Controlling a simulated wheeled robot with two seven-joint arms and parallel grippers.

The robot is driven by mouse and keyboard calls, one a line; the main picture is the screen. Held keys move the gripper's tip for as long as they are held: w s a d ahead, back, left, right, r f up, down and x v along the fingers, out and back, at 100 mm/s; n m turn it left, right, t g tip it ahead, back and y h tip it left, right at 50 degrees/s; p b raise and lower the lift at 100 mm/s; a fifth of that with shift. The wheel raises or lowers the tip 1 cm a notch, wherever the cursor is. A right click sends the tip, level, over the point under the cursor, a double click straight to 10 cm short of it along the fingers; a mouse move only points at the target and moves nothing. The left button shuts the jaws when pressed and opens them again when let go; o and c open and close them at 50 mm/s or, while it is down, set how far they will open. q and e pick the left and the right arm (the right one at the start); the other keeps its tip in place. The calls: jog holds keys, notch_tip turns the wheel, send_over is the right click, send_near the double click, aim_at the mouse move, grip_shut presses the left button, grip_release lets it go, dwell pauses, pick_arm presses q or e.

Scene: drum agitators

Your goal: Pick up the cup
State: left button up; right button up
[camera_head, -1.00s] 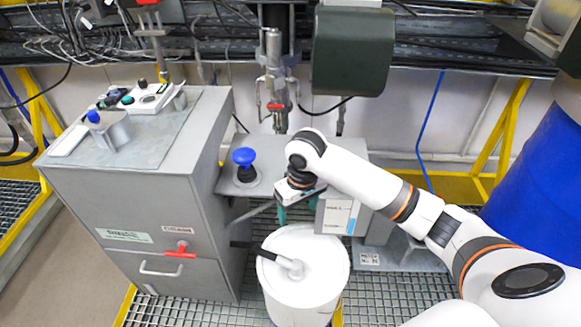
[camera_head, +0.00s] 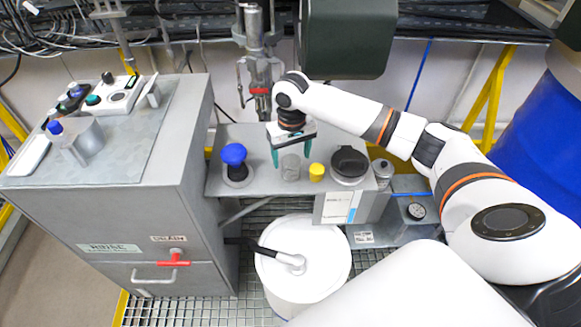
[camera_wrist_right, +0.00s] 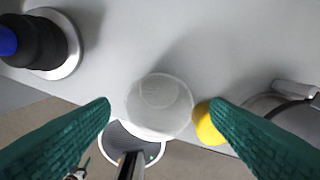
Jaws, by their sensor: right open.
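A clear, translucent cup (camera_head: 291,167) stands on a grey ledge. It also shows in the right wrist view (camera_wrist_right: 158,104), seen from above between my two fingers. My right gripper (camera_head: 291,150) points down over the cup, with its green fingers apart. In the right wrist view the fingertips (camera_wrist_right: 162,105) are to the left and right of the cup, with a gap on the left. The right fingertip overlaps a small yellow object (camera_wrist_right: 208,124) beside the cup. I cannot tell whether they touch. My left gripper is not in view.
A blue knob (camera_head: 234,155) stands left of the cup on the ledge (camera_head: 262,184). The yellow object (camera_head: 317,172) and a black-topped container (camera_head: 349,163) stand to the right. A white drum (camera_head: 318,257) is in front. A metal agitator (camera_head: 256,50) hangs behind.

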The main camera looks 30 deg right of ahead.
aim_at(292, 164)
jog(key=f, duration=0.2)
jog(key=f+p, duration=0.1)
jog(key=shift+s+f, duration=0.2)
jog(key=shift+f, duration=0.65)
jog(key=c, duration=1)
notch_tip(292, 164, up, 10)
jog(key=shift+a+r+b, duration=0.1)
jog(key=shift+b, duration=0.55)
jog(key=shift+c, duration=0.2)
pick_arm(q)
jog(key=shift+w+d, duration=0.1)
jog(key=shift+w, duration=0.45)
pick_arm(e)
jog(key=s+a+r+n, duration=0.2)
jog(key=s+a, duration=1.1)
jog(key=s, duration=0.1)
jog(key=shift+s, duration=0.2)
jog(key=shift+a, duration=0.1)
